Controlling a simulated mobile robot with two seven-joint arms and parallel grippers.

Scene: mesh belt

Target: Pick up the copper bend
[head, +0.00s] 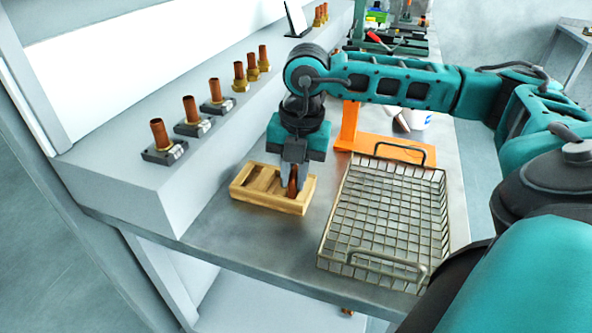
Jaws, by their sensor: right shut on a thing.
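A copper bend (292,187) stands in the right part of a small wooden tray (258,205) on the grey table. My right gripper (292,180) points down over that tray and is shut on the copper bend. The fingers hide part of the bend, and I cannot tell whether its lower end touches the tray floor. The left gripper does not show.
A wire mesh basket (330,250) with two handles stands to the right of the wooden tray. An orange stand (385,146) is behind it. Several copper pieces on dark blocks (165,152) line the raised grey ledge (125,190) at left.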

